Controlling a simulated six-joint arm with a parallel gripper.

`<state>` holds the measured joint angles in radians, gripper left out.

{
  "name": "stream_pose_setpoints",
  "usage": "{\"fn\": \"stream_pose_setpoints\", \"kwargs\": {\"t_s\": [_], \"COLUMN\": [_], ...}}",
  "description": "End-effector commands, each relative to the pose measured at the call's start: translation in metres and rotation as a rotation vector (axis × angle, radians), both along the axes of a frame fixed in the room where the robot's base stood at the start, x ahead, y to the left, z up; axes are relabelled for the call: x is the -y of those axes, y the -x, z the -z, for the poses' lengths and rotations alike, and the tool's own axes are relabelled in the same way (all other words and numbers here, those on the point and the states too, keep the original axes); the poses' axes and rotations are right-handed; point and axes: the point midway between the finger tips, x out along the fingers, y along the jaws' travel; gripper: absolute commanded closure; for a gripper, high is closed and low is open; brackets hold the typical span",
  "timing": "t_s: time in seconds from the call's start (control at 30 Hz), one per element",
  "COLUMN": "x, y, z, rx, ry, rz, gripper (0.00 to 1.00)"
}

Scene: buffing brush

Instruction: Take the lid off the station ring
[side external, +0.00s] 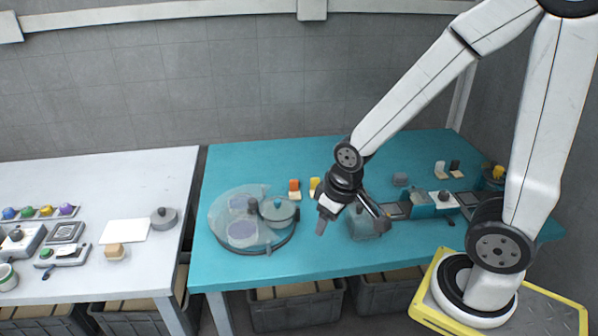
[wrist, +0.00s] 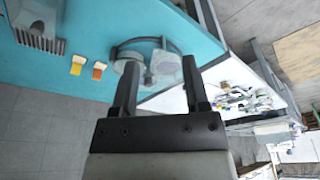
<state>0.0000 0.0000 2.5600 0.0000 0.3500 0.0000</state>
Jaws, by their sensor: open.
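The station ring (side external: 270,247) is a round dark-rimmed fixture on the left part of the teal table, with a clear cover over much of it. A round grey-teal lid (side external: 278,210) with a small knob sits at its right side. In the wrist view the ring (wrist: 140,40) shows beyond my fingers, and the clear cover (wrist: 166,66) is partly between them. My gripper (side external: 350,220) is open and empty, above the table to the right of the ring and apart from it. Its two spread fingers also show in the wrist view (wrist: 160,65).
An orange block (side external: 294,187) and a yellow block (side external: 315,185) stand behind, between ring and gripper. A translucent box (side external: 366,226) is by my gripper. Fixtures line the table's right side.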

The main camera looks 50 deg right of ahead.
Motion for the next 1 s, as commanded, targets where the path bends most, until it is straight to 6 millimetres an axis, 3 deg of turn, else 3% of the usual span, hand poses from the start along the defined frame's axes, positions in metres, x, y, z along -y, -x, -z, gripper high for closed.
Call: {"fn": "stream_pose_setpoints", "kwargs": {"t_s": [0.07,0.13,0.57,0.77,1.0], "x": [0.000,0.000,0.001,0.007,0.025], "y": [0.000,0.000,-0.006,-0.031,-0.085], "z": [0.000,0.000,0.000,-0.001,0.003], "rx": [0.000,0.000,-0.003,-0.023,-0.065], "ry": [0.000,0.000,-0.005,-0.029,-0.078], "rz": [0.000,0.000,0.025,0.151,0.445], "gripper": [0.41,0.24,0.24,0.24,0.24]}}
